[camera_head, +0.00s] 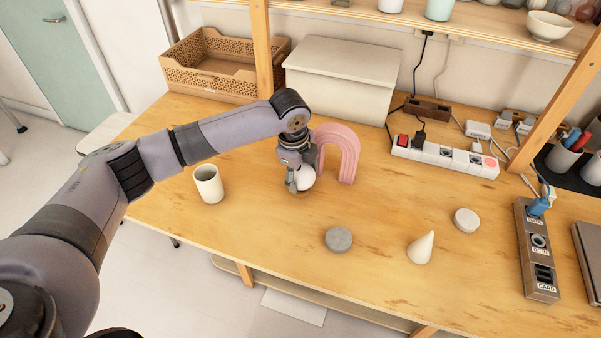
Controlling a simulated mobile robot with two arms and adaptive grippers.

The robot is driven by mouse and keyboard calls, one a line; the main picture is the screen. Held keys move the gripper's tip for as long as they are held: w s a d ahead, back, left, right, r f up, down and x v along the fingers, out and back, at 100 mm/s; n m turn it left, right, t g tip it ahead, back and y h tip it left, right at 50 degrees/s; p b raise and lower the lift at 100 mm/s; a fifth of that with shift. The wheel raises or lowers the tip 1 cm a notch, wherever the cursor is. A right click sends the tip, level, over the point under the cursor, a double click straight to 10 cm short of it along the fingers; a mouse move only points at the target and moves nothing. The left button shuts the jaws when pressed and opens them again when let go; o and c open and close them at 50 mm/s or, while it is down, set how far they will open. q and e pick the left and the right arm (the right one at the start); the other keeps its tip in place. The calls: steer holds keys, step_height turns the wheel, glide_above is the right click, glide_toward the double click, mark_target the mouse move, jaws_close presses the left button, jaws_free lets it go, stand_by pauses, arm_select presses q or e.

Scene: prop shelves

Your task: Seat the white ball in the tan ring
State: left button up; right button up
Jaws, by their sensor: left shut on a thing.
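The white ball (306,178) is low over the wooden table, in front of the pink arch. My left gripper (295,183) comes down from above and is shut on the white ball, hiding its left part. A small tan edge, seemingly the tan ring (298,193), shows right under the ball and fingers. Most of it is hidden, and I cannot tell whether the ball touches it. My right gripper is not in view.
A pink arch (346,150) stands close behind the gripper. A cream cup (208,184) is to the left. A power strip (445,157) lies behind. The front left table is clear.

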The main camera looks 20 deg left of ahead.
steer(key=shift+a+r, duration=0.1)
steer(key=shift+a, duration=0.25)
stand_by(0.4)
arm_select(q)
steer(key=shift+f, duration=0.45)
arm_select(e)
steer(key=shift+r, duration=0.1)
arm_select(q)
steer(key=o, duration=1.3)
steer(key=shift+c, duration=0.2)
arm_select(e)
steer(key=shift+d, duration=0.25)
arm_select(q)
steer(key=r, duration=0.4)
steer(key=s+r, duration=0.1)
steer(key=r, duration=0.3)
steer(key=s+r, duration=0.1)
steer(key=r, duration=0.2)
steer(key=shift+s+a+r, duration=0.15)
steer(key=shift+a+r, duration=0.1)
steer(key=shift+r, duration=0.15)
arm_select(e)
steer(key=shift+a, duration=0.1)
arm_select(q)
steer(key=shift+s+f, duration=0.1)
steer(key=shift+f, duration=0.05)
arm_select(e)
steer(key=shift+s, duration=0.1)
